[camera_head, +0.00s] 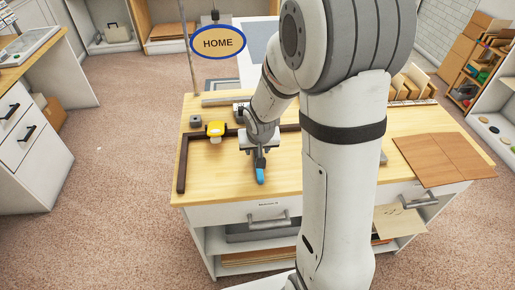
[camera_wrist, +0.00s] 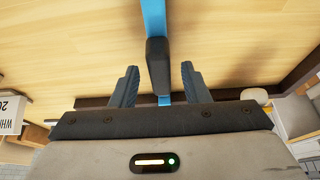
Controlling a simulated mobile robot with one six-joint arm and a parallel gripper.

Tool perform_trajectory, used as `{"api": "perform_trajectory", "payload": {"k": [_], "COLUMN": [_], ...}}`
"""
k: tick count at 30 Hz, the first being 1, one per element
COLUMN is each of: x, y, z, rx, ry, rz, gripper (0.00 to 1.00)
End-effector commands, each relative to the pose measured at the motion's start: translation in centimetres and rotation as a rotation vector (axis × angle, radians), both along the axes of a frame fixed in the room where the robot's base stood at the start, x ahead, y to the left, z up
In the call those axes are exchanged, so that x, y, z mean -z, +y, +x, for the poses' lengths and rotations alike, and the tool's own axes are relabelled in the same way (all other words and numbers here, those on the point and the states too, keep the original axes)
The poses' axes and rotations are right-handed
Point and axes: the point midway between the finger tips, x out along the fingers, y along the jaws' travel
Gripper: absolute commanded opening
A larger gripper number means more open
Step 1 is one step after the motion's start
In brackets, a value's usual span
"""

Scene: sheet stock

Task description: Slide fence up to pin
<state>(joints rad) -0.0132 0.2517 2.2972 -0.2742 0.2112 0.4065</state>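My gripper (camera_head: 259,153) is low over the front middle of the wooden bench. In the wrist view my gripper (camera_wrist: 160,75) is open, with a finger on each side of a dark grey block (camera_wrist: 157,62) and a visible gap on both sides. The block sits on a blue strip (camera_wrist: 153,18), whose rounded end (camera_head: 260,176) shows in the head view. I cannot tell for sure whether this strip is the fence. A dark L-shaped bar (camera_head: 182,163) lies along the bench's left side and back. I cannot make out a pin.
A yellow-topped object (camera_head: 215,129) and a small grey block (camera_head: 195,120) stand at the bench's back left. Brown sheets (camera_head: 440,158) lie at the right, overhanging the front edge. The bench top (camera_head: 222,178) left of my gripper is clear. My arm hides the bench's middle right.

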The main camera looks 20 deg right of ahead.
Motion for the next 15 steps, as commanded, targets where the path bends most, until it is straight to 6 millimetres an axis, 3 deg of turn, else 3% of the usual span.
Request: {"api": "perform_trajectory", "payload": {"k": [15], "x": [-0.02], "y": [-0.01], "z": [-0.02], "rx": [0.0], "ry": [0.0], "rz": [0.0], "gripper": [0.0]}}
